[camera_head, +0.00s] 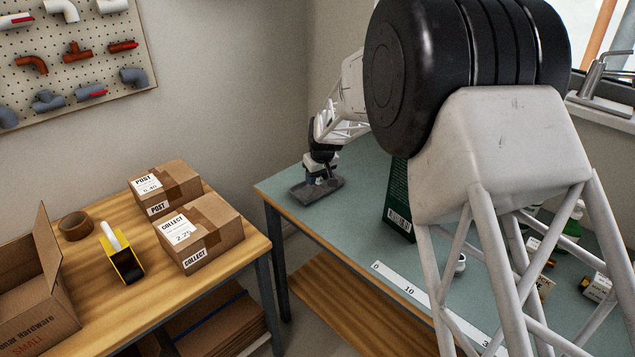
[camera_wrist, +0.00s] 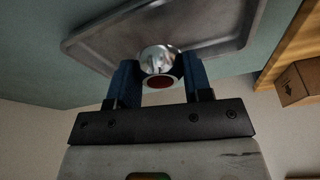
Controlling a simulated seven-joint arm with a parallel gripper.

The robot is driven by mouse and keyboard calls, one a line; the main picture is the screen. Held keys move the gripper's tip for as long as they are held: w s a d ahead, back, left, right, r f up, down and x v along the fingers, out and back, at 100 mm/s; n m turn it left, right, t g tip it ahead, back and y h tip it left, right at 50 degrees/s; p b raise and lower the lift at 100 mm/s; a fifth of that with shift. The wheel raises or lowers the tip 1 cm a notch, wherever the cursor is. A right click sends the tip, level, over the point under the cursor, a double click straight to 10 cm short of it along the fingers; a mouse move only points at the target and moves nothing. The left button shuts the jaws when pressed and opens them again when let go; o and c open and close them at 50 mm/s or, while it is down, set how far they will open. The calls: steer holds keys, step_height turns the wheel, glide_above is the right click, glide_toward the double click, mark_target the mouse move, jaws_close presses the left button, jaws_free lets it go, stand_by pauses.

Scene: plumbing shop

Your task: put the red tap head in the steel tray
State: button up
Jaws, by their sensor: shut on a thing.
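The red tap head shows in the wrist view as a shiny chrome knob with a dark red end (camera_wrist: 159,63). My gripper (camera_wrist: 157,77) is shut on it, with a blue finger on each side. The steel tray (camera_wrist: 220,28), grey and shallow with a raised rim, lies beyond the tap head in that view. In the head view my gripper (camera_head: 318,179) is low over the steel tray (camera_head: 303,196), at the far left corner of the green bench. The tap head cannot be made out there. Whether it touches the tray I cannot tell.
A dark green box (camera_head: 398,200) stands right of the tray on the bench. A white measuring strip (camera_head: 410,290) lies along the front edge. A small metal part (camera_head: 460,263) and several boxes are farther right. A wooden table with cartons (camera_head: 200,235) stands left, across a gap.

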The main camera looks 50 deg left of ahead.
steer(key=shift+f, duration=1.15)
steer(key=shift+f, duration=0.15)
steer(key=o, duration=0.9)
steer(key=v, duration=1.2)
steer(key=shift+a, duration=0.1)
